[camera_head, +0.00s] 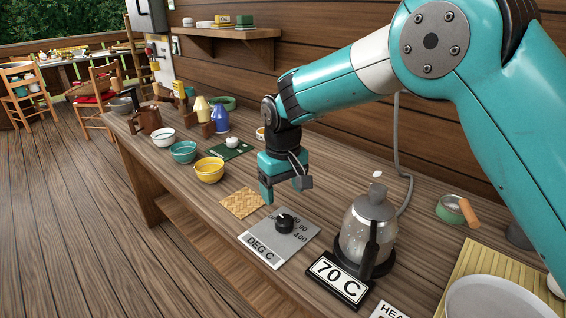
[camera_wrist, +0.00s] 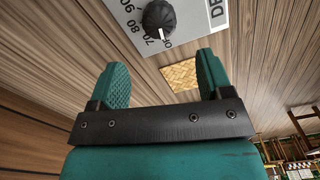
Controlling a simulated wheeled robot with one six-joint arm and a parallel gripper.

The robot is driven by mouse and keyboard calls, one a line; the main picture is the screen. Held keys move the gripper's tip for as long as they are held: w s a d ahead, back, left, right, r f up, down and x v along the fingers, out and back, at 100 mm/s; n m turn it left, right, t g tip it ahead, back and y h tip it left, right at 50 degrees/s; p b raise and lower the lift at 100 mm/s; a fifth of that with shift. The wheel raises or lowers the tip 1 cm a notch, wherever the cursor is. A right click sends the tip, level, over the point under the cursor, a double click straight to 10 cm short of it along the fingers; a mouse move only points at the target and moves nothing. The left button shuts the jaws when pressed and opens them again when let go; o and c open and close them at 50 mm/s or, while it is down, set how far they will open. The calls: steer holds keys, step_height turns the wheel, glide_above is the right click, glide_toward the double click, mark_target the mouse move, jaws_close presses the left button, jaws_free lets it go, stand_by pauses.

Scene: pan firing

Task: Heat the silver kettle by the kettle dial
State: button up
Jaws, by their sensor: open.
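The silver kettle (camera_head: 355,232) has a clear-looking body, a grey lid and a black handle. It stands upright on a dark round base at the right. The kettle dial is a black knob (camera_head: 285,224) on a grey plate (camera_head: 262,250) marked "DEG C", left of the kettle. The knob also shows in the wrist view (camera_wrist: 159,17); its white mark points near "OF" and 70. A sign (camera_head: 341,279) in front of the kettle reads "70 C". My gripper (camera_head: 285,189) is open and empty, above the counter just behind the dial, not touching it. Its fingers also show in the wrist view (camera_wrist: 162,70).
A woven mat (camera_head: 243,203) lies left of the dial. Yellow (camera_head: 209,171) and teal (camera_head: 183,152) bowls stand farther left. A small pot (camera_head: 451,209) with a wooden handle and a slatted yellow board (camera_head: 482,262) are at the right. A grey cable hangs behind the kettle.

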step_height(320, 180, up, 8)
stand_by(0.5)
steer(key=s+d+r+y, duration=0.1)
steer(key=s+d+r, duration=0.2)
steer(key=s+d, duration=0.3)
steer(key=s+d+r+y, duration=0.1)
steer(key=s+d+r, duration=0.25)
steer(key=s, duration=0.35)
steer(key=s+d+f+y, duration=0.1)
steer(key=s+d, duration=0.1)
steer(key=s, duration=0.6)
steer(key=s+d+f+y, duration=0.1)
steer(key=s+d, duration=0.1)
steer(key=s, duration=0.6)
steer(key=shift+s+f+n, duration=0.15)
steer(key=shift+f+n, duration=0.25)
